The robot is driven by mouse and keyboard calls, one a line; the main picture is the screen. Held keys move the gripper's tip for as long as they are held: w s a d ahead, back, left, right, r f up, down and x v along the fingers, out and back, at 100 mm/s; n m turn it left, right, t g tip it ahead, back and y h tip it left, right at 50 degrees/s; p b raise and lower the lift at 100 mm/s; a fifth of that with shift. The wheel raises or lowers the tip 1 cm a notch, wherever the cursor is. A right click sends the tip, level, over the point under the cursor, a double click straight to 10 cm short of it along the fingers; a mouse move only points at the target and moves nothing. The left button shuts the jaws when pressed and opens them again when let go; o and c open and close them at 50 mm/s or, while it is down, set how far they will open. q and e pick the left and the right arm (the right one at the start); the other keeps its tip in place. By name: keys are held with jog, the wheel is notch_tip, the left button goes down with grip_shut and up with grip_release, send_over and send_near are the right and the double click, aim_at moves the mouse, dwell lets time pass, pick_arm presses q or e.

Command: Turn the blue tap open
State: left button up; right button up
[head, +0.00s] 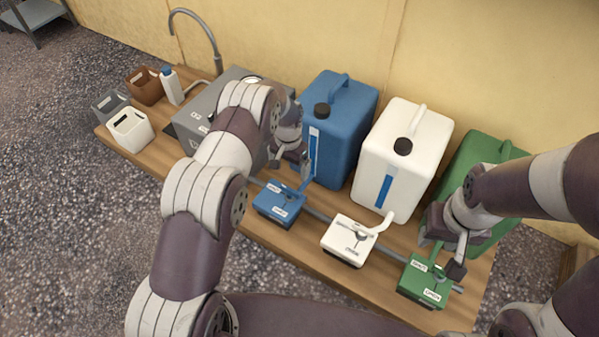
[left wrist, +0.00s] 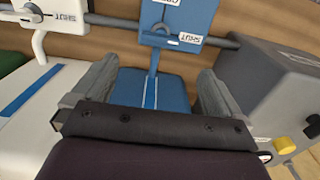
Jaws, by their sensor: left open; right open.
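The blue tap (head: 279,204) is a small blue box with white OPEN and SHUT labels, on the wooden bench before the blue canister (head: 345,125). It also shows at the top of the left wrist view (left wrist: 180,18), with a small grey lever; I cannot tell exactly which label the lever points to. My left gripper (head: 290,160) is above and behind the tap, in front of the blue canister. In the left wrist view its fingers (left wrist: 155,90) are spread, with nothing held. My right gripper (head: 446,254) is open over the green tap (head: 425,279).
The white tap (head: 348,240) sits between the blue and green taps, joined by a grey pipe (head: 320,215). White (head: 425,130) and green (head: 465,160) canisters stand behind. A grey machine (left wrist: 275,95) stands beside the blue canister. Small bins (head: 130,130) and a bottle (head: 172,87) are far left.

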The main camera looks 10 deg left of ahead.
aim_at(290, 189)
pick_arm(q)
notch_tip(290, 189, down, 12)
jog(key=b, duration=0.5)
jog(key=shift+r+b, duration=0.1)
jog(key=shift+b, duration=0.2)
jog(key=c, duration=1)
